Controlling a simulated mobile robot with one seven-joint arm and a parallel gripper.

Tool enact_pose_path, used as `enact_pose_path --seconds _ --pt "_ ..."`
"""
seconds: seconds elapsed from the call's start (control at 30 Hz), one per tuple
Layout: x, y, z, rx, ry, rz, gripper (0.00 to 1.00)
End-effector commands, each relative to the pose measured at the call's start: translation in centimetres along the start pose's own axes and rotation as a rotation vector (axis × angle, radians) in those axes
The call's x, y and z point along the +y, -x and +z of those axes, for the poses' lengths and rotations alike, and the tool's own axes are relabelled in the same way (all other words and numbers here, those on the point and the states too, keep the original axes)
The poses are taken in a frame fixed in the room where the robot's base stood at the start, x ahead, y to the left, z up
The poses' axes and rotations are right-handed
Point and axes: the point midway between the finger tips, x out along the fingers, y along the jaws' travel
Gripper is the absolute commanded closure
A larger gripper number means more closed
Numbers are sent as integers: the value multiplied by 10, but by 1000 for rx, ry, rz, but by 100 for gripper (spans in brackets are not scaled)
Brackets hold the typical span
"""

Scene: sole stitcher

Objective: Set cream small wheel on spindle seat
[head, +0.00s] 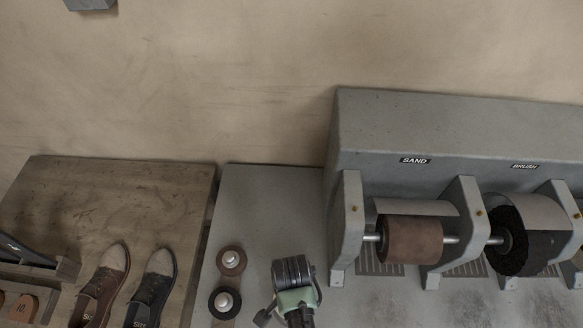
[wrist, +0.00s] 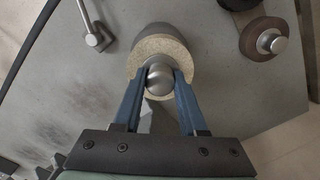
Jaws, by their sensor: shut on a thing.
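The cream small wheel (wrist: 161,46) shows in the wrist view as a speckled cream ring with a silver rounded knob (wrist: 158,79) at its middle. My gripper (wrist: 161,76) has its two blue fingers shut on this knob from either side. A grey round shape shows just behind the wheel's far edge; I cannot tell whether it is the spindle seat or whether the wheel touches it. In the head view my wrist (head: 296,284) hangs over the grey bench, and the fingers and the cream wheel are hidden there.
A brown wheel (head: 230,260) and a black wheel (head: 225,302), both with silver knobs, lie left of my wrist. A metal lever (wrist: 93,38) stands near the held wheel. The machine with sanding drum (head: 411,239) and brush (head: 509,241) is to the right. Shoes (head: 107,284) lie left.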

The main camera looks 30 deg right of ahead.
Motion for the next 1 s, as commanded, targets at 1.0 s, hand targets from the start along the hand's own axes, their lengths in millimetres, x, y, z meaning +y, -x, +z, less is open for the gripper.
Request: enact_pose_path --seconds 1.0 --pt "-1 68 -1 3 0 -5 24"
